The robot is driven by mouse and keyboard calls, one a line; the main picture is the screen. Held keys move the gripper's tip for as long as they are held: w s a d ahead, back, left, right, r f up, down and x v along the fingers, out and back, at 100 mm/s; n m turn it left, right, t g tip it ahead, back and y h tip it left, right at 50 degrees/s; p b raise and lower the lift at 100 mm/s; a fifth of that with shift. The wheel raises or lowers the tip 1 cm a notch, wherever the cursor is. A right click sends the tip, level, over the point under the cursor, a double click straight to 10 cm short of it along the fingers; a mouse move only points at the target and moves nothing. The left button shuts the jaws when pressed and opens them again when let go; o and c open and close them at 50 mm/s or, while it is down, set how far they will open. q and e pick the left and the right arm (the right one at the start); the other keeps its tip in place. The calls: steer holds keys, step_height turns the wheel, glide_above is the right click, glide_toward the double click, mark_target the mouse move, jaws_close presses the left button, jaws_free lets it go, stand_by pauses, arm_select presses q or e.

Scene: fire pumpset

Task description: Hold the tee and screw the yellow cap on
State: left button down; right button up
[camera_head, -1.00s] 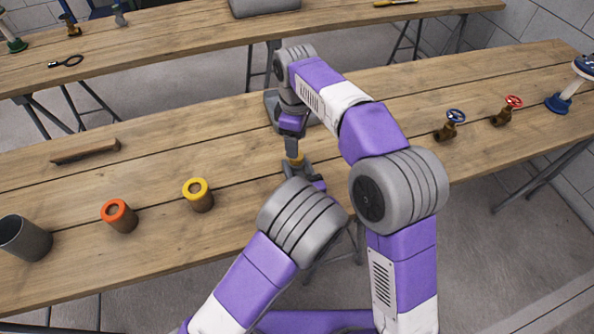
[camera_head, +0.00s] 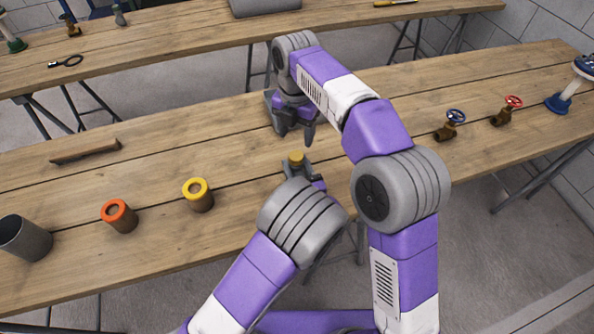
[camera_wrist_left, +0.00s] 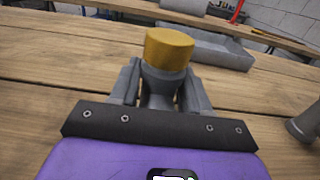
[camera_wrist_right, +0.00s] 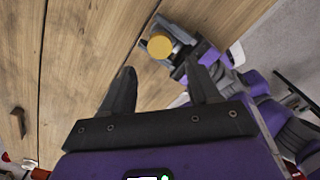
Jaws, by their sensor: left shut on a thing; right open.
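The yellow cap (camera_head: 296,159) sits upright on top of the grey tee (camera_wrist_left: 158,88). It also shows in the left wrist view (camera_wrist_left: 169,50) and the right wrist view (camera_wrist_right: 160,45). My left gripper (camera_wrist_left: 160,80) is shut on the tee, with one finger on each side below the cap. Whether the thread is fully engaged cannot be seen. My right gripper (camera_wrist_right: 162,70) is open and empty, apart from the cap. In the head view it hangs behind and above the cap. My left arm hides most of the tee in the head view.
A grey tray (camera_wrist_left: 205,48) stands behind the tee. A yellow-topped cylinder (camera_head: 203,203), an orange-topped cylinder (camera_head: 124,223) and a dark cup (camera_head: 35,241) stand to the left. Blue-wheeled (camera_head: 450,125) and red-wheeled (camera_head: 506,110) valves lie to the right.

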mark_target(296, 155)
steer(key=shift+f, duration=0.1)
steer(key=shift+f, duration=3.9)
steer(key=c, duration=1.1)
steer(key=shift+o, duration=0.2)
steer(key=m, duration=0.3)
steer(key=shift+m, duration=0.4)
steer(key=m, duration=1)
steer(key=shift+m, duration=0.4)
steer(key=m, duration=0.5)
